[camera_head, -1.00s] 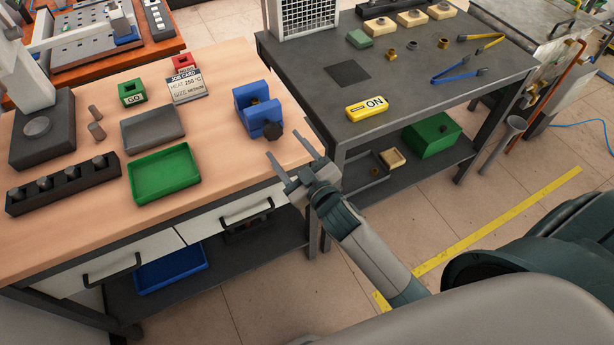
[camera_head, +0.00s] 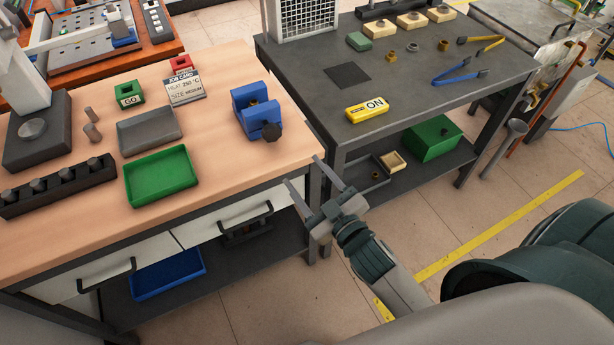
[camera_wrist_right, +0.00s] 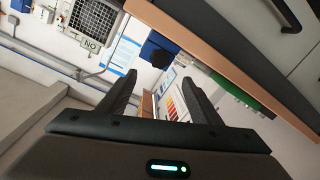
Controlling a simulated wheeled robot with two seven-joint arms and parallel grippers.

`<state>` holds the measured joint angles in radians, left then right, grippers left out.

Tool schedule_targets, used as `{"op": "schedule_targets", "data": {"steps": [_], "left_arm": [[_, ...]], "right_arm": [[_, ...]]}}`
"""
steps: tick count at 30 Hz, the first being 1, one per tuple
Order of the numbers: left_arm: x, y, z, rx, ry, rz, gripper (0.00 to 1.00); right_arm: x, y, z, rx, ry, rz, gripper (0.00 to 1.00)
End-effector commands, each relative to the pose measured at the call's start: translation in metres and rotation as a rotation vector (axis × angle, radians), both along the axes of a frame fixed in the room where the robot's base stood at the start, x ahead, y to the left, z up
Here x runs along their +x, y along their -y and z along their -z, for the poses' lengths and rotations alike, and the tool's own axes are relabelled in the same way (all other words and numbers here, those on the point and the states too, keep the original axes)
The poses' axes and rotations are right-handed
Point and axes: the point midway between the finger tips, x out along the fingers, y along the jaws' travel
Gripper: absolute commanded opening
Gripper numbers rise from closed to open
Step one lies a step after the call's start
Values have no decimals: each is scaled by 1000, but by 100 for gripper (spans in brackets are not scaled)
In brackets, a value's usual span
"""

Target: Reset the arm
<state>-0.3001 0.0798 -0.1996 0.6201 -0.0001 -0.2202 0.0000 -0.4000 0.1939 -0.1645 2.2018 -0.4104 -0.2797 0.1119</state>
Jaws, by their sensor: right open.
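My right gripper (camera_head: 303,180) is open and empty. It hangs in front of the wooden bench's right front corner, with its fingers pointing up and left toward the bench. In the right wrist view its two dark fingers (camera_wrist_right: 160,92) stand apart with nothing between them. The blue vise (camera_head: 252,110) with its dark knob sits on the bench beyond the fingertips, apart from them. It also shows as a blue shape in the wrist view (camera_wrist_right: 158,50). My left gripper does not show in either view.
The wooden bench (camera_head: 235,160) holds a green tray (camera_head: 160,176), a grey tray (camera_head: 149,131), a job card (camera_head: 185,90) and a black block with several posts (camera_head: 58,187). The dark table (camera_head: 420,88) carries a yellow ON block (camera_head: 367,109) and tongs. Open floor lies right of my gripper.

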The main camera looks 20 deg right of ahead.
Motion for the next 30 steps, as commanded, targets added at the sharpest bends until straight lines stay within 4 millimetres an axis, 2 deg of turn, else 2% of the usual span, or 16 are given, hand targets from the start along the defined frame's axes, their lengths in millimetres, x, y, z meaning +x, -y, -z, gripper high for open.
{"op": "schedule_targets", "data": {"steps": [11, 14, 16, 20, 23, 26, 30], "left_arm": [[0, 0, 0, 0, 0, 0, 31], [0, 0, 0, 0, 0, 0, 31], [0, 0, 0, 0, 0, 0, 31], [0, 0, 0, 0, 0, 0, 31], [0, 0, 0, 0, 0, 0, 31], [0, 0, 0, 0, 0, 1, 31], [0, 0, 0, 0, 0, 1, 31]], "right_arm": [[1, 0, 5, 0, -9, 0, 58], [2, 0, 21, 2, -37, 2, 58], [3, 1, 41, 3, -71, 4, 58], [2, 3, 97, 7, -167, 10, 58], [-4, 5, 154, 11, -267, 18, 58], [-17, 8, 216, 17, -377, 28, 58], [-47, 13, 300, 28, -533, 46, 58]]}}
